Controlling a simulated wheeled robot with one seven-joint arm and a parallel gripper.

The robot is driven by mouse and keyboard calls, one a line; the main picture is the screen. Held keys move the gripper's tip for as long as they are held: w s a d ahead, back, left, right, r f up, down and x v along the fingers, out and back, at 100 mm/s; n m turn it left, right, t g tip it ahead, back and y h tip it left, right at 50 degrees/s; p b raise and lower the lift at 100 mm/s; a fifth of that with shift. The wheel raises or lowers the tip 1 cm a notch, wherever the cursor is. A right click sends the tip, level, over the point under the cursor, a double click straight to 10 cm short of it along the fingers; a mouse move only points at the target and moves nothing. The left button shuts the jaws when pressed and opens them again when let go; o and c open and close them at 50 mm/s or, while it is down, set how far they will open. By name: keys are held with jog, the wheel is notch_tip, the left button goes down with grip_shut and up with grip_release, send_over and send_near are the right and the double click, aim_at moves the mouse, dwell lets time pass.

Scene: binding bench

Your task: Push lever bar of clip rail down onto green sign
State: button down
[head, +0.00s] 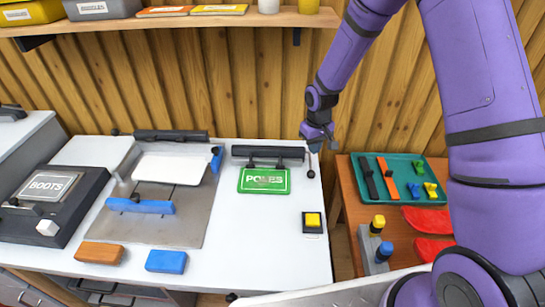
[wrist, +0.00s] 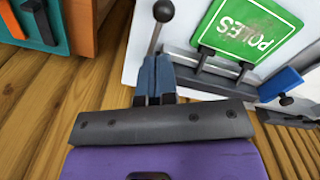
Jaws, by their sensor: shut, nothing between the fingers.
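The green sign (head: 264,180), marked POLES, lies on the white bench with its top edge at the clip rail (head: 268,153), a dark bar with two small arms reaching toward the sign. The sign also shows in the wrist view (wrist: 245,32). A thin lever with a round grey knob (head: 311,173) stands at the rail's right end; its knob (wrist: 163,11) shows in the wrist view. My gripper (head: 315,146) is shut and empty, just beyond the rail's right end. Its fingertips (wrist: 154,62) are close to the lever's rod; I cannot tell whether they touch.
A yellow button box (head: 313,222) sits below the lever on the bench. A second clip rail (head: 171,136) with a blank white sheet is to the left. A green tray (head: 402,180) lies on the wooden table at right. A shelf (head: 190,20) runs above.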

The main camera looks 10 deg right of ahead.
notch_tip(320, 180, up, 6)
jog(key=shift+r, duration=0.25)
dwell(0.5)
dwell(0.8)
jog(key=s+d+r+m+t, duration=0.15)
jog(key=s+r, duration=0.25)
jog(key=r, duration=0.4)
jog(key=s+d+r, duration=0.2)
jog(key=s+r, duration=0.3)
jog(key=r, duration=0.2)
jog(key=s+d+r+m+t, duration=0.1)
jog(key=s+r, duration=0.3)
jog(key=r, duration=0.4)
jog(key=s+d+r+t, duration=0.1)
jog(key=s+r, duration=0.2)
jog(key=s, duration=0.7)
jog(key=s+d+r+m+t, duration=0.1)
jog(key=s+r, duration=0.3)
jog(key=s, duration=0.6)
jog(key=shift+d+r+t, duration=0.15)
jog(key=shift+d+t, duration=0.05)
jog(key=shift+t, duration=0.15)
